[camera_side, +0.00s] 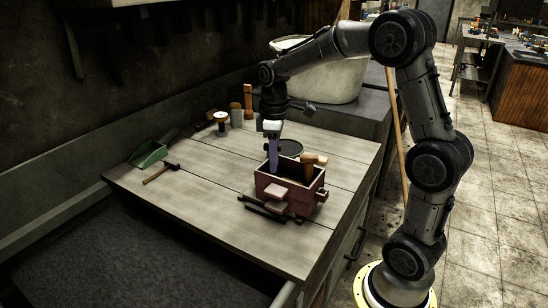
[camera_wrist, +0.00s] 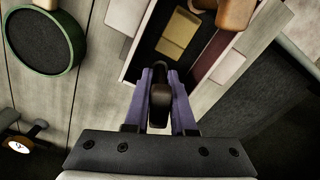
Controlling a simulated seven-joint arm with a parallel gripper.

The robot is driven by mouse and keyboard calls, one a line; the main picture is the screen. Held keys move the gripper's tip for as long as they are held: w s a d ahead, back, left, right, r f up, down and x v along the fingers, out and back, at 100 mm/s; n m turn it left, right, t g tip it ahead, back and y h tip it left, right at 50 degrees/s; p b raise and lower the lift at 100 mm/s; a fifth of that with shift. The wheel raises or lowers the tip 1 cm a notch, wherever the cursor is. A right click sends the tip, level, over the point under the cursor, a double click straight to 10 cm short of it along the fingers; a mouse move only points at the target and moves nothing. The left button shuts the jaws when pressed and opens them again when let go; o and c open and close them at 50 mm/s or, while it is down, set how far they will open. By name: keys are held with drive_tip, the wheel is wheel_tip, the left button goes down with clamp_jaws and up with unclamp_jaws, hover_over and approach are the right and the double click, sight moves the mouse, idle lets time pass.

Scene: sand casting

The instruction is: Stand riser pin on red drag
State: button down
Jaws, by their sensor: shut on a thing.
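The red drag (camera_side: 277,188) is an open box near the front right of the bench in the side view. The wrist view shows its pale wall (camera_wrist: 137,48), dark interior and a yellowish block (camera_wrist: 180,37) inside. My gripper (camera_side: 273,170) points down at the drag's left back side, its purple fingers close to the rim. In the wrist view my gripper (camera_wrist: 160,90) is shut on a dark brown, round-ended pin (camera_wrist: 159,98), apparently the riser pin. The pin sits beside the drag's near end in that view. Its lower end is hidden, so contact cannot be told.
A round green-rimmed sieve (camera_wrist: 45,68) is behind the drag. Dark bars (camera_side: 265,208) lie in front.

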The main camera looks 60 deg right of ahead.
drive_tip(key=c, duration=0.7)
unclamp_jaws()
wheel_tip(320, 180, up, 14)
drive_tip(key=shift+f, duration=0.25)
drive_tip(key=shift+a+r, duration=0.15)
drive_tip(key=shift+r, duration=0.05)
drive_tip(key=s+a+r+t, duration=0.2)
drive_tip(key=s+a+r, duration=0.2)
drive_tip(key=s+a, duration=0.5)
drive_tip(key=s+f+m+t, duration=0.1)
drive_tip(key=s+f, duration=0.2)
drive_tip(key=f, duration=0.1)
drive_tip(key=s+a+f+m+t, duration=0.1)
drive_tip(key=s+f+m, duration=0.1)
drive_tip(key=s+f, duration=0.2)
drive_tip(key=s+a+f+m+t, duration=0.1)
drive_tip(key=s+f, duration=0.2)
drive_tip(key=f, duration=0.1)
drive_tip(key=shift+s+f+m+t, duration=0.1)
drive_tip(key=shift+s+m+t, duration=0.2)
drive_tip(key=shift+s, duration=0.1)
